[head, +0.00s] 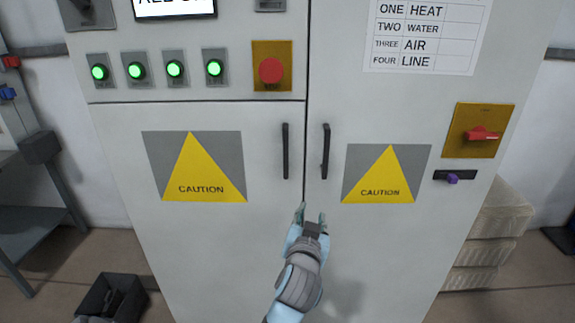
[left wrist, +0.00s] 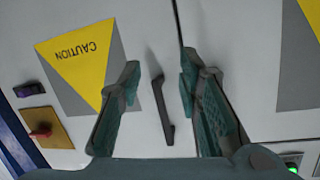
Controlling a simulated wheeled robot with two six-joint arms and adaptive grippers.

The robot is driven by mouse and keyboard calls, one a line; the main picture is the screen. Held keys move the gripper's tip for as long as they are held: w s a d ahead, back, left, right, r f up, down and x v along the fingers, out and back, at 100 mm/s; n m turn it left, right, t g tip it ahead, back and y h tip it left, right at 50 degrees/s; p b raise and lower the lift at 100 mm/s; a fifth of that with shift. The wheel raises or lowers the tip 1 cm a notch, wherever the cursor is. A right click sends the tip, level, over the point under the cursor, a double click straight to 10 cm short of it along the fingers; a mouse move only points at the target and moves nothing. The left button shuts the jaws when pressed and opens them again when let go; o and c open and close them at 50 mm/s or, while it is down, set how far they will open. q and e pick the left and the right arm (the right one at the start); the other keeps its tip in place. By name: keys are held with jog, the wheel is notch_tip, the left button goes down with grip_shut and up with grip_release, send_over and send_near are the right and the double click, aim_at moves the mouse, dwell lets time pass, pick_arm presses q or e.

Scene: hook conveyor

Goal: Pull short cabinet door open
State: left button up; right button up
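The short cabinet door (head: 110,160) is the left one, under the button panel, and is closed. Its black vertical handle (head: 286,151) is near its right edge. The taller right door (head: 335,60) has a matching handle (head: 326,151). My left gripper (head: 311,212) is open and empty, below the two handles in the head view. In the left wrist view, which is upside down, the right door's handle (left wrist: 162,110) shows between the spread fingers (left wrist: 160,80). The short door's handle is not clear there; the right-hand finger may hide it. My right gripper is not in view.
Green-lit buttons (head: 137,71) and a red stop button (head: 271,71) sit above the short door. A red rotary switch (head: 482,134) and a purple latch (head: 453,179) are on the right. A dark bin (head: 112,295) stands on the floor at lower left.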

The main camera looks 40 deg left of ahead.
aim_at(286, 148)
pick_arm(q)
jog(key=s+a+r+n+y, duration=0.2)
jog(key=s+r, duration=0.1)
jog(key=r, duration=0.3)
jog(key=s+a+r+n+y, duration=0.1)
jog(key=s+a+r+n, duration=0.15)
jog(key=r, duration=0.45)
jog(key=shift+t, duration=0.4)
jog(key=x, duration=1.3)
jog(key=shift+w+d+f, duration=0.15)
jog(key=shift+w, duration=0.25)
grip_shut()
jog(key=shift+d, duration=0.1)
